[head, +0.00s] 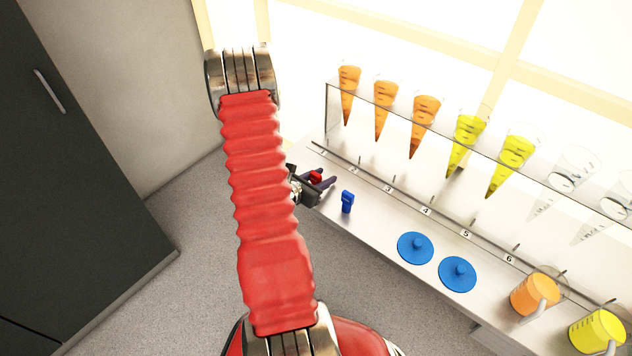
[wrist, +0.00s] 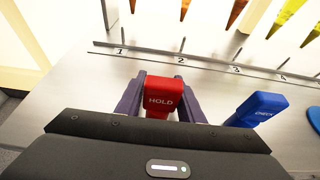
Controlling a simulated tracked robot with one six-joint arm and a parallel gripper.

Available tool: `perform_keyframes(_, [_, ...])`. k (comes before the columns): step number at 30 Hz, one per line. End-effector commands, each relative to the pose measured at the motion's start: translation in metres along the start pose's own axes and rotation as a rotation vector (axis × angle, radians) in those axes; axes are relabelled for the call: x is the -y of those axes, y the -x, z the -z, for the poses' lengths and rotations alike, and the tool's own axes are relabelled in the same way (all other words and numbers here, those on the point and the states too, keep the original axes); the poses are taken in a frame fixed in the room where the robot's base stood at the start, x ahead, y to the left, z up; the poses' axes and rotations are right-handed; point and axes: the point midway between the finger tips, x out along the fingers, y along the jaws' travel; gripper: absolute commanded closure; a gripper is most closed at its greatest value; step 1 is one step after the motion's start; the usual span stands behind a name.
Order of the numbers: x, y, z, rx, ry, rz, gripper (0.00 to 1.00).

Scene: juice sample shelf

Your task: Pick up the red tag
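The red tag (wrist: 163,97), marked HOLD, stands on the metal counter in front of the number 2 in the wrist view. In the head view only a small red part of it (head: 316,176) shows between my fingers. My gripper (wrist: 160,92) is open, with one dark purple finger on each side of the tag. The fingers look a little apart from the tag's narrower lower part. My gripper (head: 323,182) is low over the counter's left end in the head view. The tag's base is hidden behind the gripper body.
A blue tag (wrist: 258,109) marked CHECK stands close to the right of my gripper. Two blue discs (head: 415,248) lie farther right, then orange (head: 533,296) and yellow (head: 597,331) jugs. A clear rack (head: 440,108) of juice cones runs along the back. A numbered rail (head: 400,193) lies below it.

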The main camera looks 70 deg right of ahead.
Motion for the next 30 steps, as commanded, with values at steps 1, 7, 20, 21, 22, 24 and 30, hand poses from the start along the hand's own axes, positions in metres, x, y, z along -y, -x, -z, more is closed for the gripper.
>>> perform_keyframes(1, [0.0,0.0,0.0,0.0,0.0,0.0,0.7])
perform_keyframes(7, [0.0,0.0,0.0,0.0,0.0,0.0,0.84])
perform_keyframes(20, [0.0,0.0,-0.001,0.0,-0.001,0.0,0.92])
perform_keyframes(21, [0.0,0.001,-0.003,0.001,-0.001,0.0,0.92])
perform_keyframes(22, [0.0,0.001,-0.004,0.001,-0.001,0.0,0.92])
perform_keyframes(24, [0.0,0.003,-0.007,0.001,-0.001,0.0,0.92])
perform_keyframes(30, [0.0,0.01,-0.025,0.002,-0.003,-0.001,0.92])
